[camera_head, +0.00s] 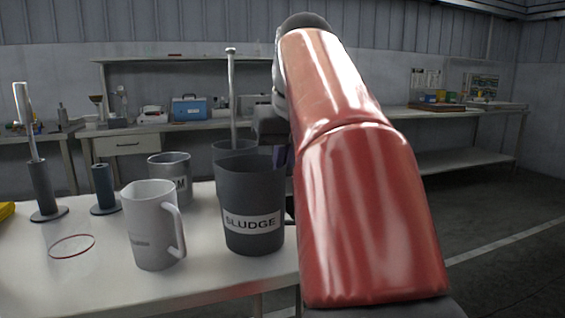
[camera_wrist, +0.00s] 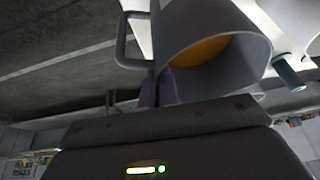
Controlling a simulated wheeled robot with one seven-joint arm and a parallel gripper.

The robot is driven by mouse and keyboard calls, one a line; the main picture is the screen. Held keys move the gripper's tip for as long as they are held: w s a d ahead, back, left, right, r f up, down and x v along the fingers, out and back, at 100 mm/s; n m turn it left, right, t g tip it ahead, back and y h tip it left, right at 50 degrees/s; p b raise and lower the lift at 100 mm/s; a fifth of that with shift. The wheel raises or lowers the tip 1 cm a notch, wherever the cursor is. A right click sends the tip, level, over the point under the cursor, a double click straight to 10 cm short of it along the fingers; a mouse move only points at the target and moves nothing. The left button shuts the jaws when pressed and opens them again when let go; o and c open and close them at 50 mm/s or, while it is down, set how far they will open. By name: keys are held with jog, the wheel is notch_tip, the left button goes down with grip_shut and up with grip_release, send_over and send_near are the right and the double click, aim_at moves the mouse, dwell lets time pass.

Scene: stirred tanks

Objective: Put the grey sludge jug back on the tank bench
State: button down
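The dark grey jug labelled SLUDGE (camera_head: 253,205) is upright near the right end of the white bench (camera_head: 95,275) in the head view. I cannot tell whether its base touches the bench top. In the wrist view the grey jug (camera_wrist: 205,65) shows its open mouth, an orange-yellow inside and a handle at its left. My gripper (camera_head: 283,156) is behind the jug at its upper right, mostly hidden by the jug and my red arm. Its purple fingers (camera_wrist: 158,85) are close together at the jug's rim, near the handle, and appear shut on it.
A white jug (camera_head: 150,225) stands left of the sludge jug. A grey labelled container (camera_head: 171,176) and a grey vessel with a rod (camera_head: 233,148) are behind. Stands (camera_head: 44,190) and a red ring (camera_head: 71,246) occupy the left. Open floor (camera_head: 500,235) lies right.

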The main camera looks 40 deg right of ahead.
jog(key=c, duration=1.6)
grip_release()
jog(key=p+v, duration=0.1)
jog(key=v, duration=0.7)
jog(key=shift+p, duration=0.4)
jog(key=shift+s+f, duration=0.1)
